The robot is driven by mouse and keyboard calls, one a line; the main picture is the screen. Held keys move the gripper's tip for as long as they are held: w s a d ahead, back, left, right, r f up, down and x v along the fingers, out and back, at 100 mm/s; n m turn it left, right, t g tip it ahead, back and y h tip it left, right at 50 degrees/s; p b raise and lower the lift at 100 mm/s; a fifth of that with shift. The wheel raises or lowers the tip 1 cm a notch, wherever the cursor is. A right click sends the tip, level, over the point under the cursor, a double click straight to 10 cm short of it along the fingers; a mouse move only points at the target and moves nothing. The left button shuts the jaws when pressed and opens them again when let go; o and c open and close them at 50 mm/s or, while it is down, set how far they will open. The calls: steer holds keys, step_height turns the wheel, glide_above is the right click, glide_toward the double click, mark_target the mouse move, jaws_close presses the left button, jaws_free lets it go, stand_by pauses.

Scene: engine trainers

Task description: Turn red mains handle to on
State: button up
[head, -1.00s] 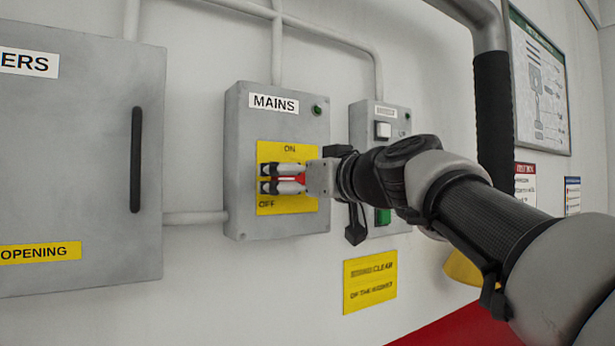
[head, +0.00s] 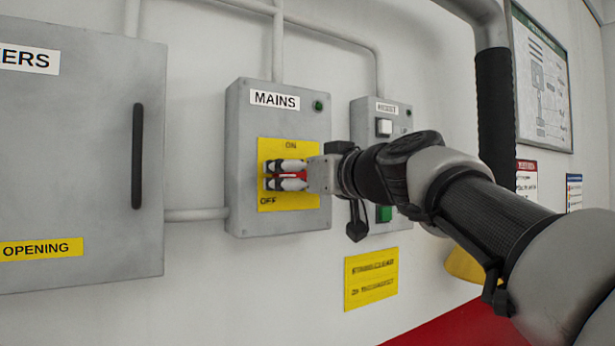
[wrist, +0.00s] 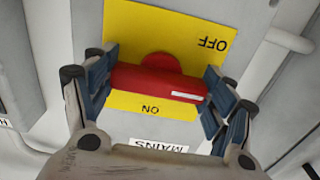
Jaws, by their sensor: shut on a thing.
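The red mains handle (wrist: 150,84) is a horizontal bar on a round red hub, in front of a yellow plate (wrist: 165,25) marked ON and OFF. The wrist view is upside down, with ON at the bottom and OFF at the top. The bar lies crosswise between the two words. My gripper (wrist: 160,80) is shut on the bar, one finger at each end. In the head view my gripper (head: 270,175) is at the yellow plate (head: 292,204) of the grey MAINS box (head: 243,120). Its fingers hide most of the handle; a little red (head: 291,175) shows between them.
A grey cabinet (head: 80,120) with a black handle stands at the left. A box with white and green buttons (head: 384,213) is on the right, partly behind my arm. A yellow sign (head: 371,279) hangs below. Conduits (head: 278,45) run along the wall.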

steer(key=m, duration=0.4)
steer(key=shift+m, duration=0.4)
steer(key=m, duration=0.4)
steer(key=shift+m, duration=0.3)
steer(key=m+p, duration=0.1)
steer(key=m, duration=0.3)
steer(key=shift+m, duration=0.3)
steer(key=shift+m+p, duration=0.65)
steer(key=shift+m, duration=1.35)
steer(key=o, duration=1.1)
steer(key=shift+s+d, duration=0.1)
